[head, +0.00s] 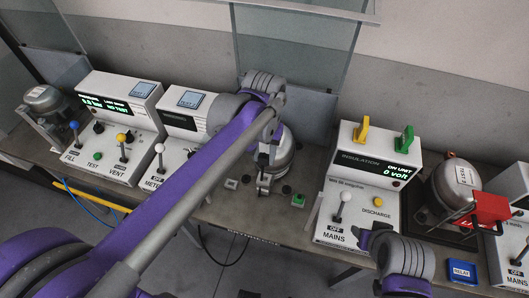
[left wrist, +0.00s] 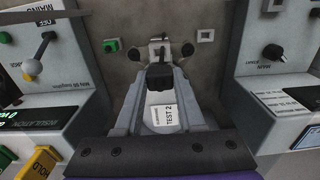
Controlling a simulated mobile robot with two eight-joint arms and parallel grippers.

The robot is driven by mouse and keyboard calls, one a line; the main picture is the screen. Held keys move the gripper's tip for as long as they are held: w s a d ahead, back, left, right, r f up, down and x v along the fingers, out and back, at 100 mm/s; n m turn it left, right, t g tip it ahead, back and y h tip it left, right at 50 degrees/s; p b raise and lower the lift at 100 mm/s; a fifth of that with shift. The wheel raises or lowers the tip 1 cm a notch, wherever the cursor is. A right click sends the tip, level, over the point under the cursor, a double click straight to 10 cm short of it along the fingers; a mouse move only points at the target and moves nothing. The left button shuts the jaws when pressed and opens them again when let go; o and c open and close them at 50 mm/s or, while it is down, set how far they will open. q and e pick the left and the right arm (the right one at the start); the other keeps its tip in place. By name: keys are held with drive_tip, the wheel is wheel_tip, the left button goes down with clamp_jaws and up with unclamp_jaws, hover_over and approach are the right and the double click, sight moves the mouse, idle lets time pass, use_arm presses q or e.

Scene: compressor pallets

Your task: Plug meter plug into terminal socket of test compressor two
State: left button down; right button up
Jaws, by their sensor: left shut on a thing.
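Test compressor two (head: 287,163) is a silver dome on the bench, partly hidden behind my left gripper. Its "TEST 2" label (left wrist: 166,115) shows in the left wrist view between my fingers. My left gripper (head: 265,182) points down at the compressor's front; its dark fingertips also show in the left wrist view (left wrist: 160,77). They are closed together on what appears to be the meter plug, mostly hidden by the fingers. A small metal fitting lies just beyond the fingertips. I cannot tell whether the plug touches the terminal socket.
The insulation box (head: 358,172) stands to the right, with yellow (head: 361,133) and green (head: 404,140) plugs on top. The meter box (head: 182,112) stands to the left. A green button (head: 298,200) sits at the bench front. A red part (head: 490,208) and blue relay tray (head: 462,271) are farther right.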

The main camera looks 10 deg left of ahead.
sight(264, 157)
use_arm(q)
drive_tip(key=shift+s, duration=0.25)
drive_tip(key=shift+w+f, duration=0.3)
drive_tip(key=shift+s+f+b, duration=0.15)
drive_tip(key=shift+f+b, duration=0.75)
drive_tip(key=shift+f, duration=0.4)
drive_tip(key=shift+f+b, duration=0.7)
drive_tip(key=shift+f, duration=0.6)
use_arm(e)
drive_tip(key=shift+s+f, duration=0.3)
drive_tip(key=shift+f, duration=0.45)
drive_tip(key=shift+s+f, duration=0.3)
drive_tip(key=shift+f, duration=0.5)
drive_tip(key=shift+s+f, duration=0.3)
drive_tip(key=shift+f, duration=0.45)
use_arm(q)
drive_tip(key=shift+f+b, duration=0.7)
drive_tip(key=shift+f, duration=0.55)
use_arm(e)
drive_tip(key=shift+s+f+g, duration=0.25)
drive_tip(key=shift+f+g, duration=0.05)
drive_tip(key=shift+f, duration=0.6)
use_arm(q)
drive_tip(key=shift+c, duration=2.2)
unclamp_jaws()
